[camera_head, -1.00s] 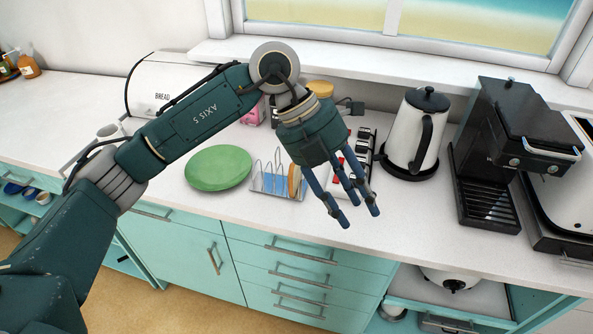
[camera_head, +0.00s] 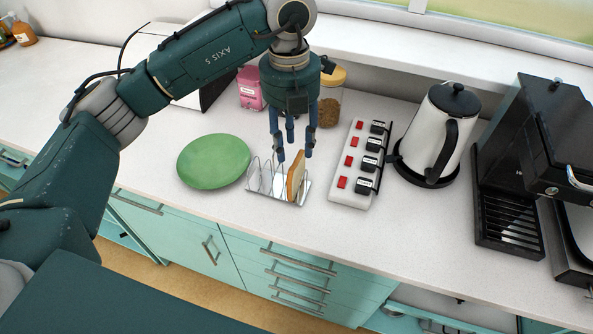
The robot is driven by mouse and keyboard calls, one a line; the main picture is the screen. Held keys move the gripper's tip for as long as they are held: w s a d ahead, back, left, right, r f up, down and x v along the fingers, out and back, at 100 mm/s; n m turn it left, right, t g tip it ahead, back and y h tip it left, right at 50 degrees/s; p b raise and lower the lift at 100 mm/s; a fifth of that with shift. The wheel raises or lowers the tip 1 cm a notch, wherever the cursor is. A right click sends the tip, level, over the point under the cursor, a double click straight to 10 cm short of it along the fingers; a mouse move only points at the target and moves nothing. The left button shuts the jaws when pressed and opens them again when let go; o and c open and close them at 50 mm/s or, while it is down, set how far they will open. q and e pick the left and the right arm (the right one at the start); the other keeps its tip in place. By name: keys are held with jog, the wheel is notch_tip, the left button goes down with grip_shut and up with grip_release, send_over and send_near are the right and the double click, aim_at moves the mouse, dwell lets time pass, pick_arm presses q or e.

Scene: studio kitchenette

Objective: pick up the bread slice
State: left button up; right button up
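The bread slice (camera_head: 296,175) stands upright in the right end of a metal toast rack (camera_head: 262,188) on the white counter. My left gripper (camera_head: 293,157) points down over the rack, its blue fingers spread apart. The fingertips are close to the top of the slice, with fingers to its left and right. I cannot tell whether any finger touches it. The gripper is open. My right gripper is not in view.
A green plate (camera_head: 213,161) lies left of the rack. A power strip (camera_head: 352,178) with red switches lies to the right, then a kettle (camera_head: 437,135) and a black coffee machine (camera_head: 530,150). A jar (camera_head: 329,100) and pink package (camera_head: 249,89) stand behind.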

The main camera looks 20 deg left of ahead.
aim_at(294, 161)
pick_arm(q)
jog(key=shift+w+f, duration=0.1)
jog(key=shift+f, duration=0.25)
jog(key=shift+f+p, duration=0.3)
notch_tip(294, 161, down, 4)
jog(key=shift+r+p, duration=0.2)
jog(key=shift+p, duration=0.8)
jog(key=shift+f, duration=0.6)
grip_shut()
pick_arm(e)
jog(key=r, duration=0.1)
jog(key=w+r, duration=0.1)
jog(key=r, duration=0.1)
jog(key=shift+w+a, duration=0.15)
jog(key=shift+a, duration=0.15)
